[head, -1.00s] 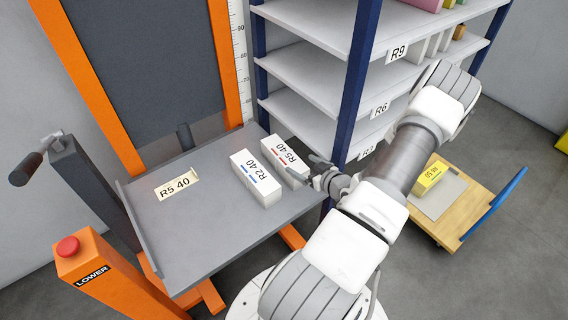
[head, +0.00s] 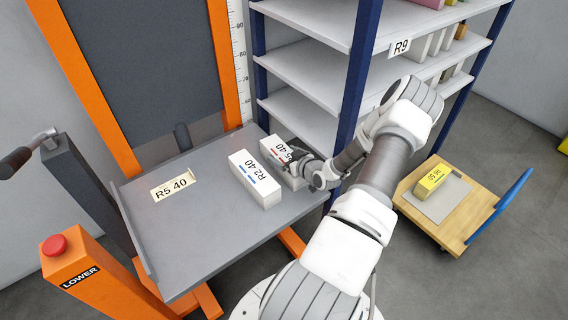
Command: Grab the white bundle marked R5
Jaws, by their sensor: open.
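The white bundle marked R5 40 (head: 274,152), with a red stripe, lies on the grey lift platform (head: 190,230) near its right edge. Part of it is hidden behind my gripper. My gripper (head: 292,160) is open at the right side of this bundle, with its fingers over or beside the marked top; whether they touch it I cannot tell. A second white bundle marked R2 40 (head: 256,178), with a blue stripe, lies just left of it, a narrow gap apart.
A label R5 40 (head: 173,185) lies on the platform's left part, which is otherwise clear. A blue-posted shelf (head: 310,68) stands behind my arm. An orange post with a red button (head: 54,245) stands front left. A wooden cart (head: 445,228) carries a yellow bundle (head: 431,182).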

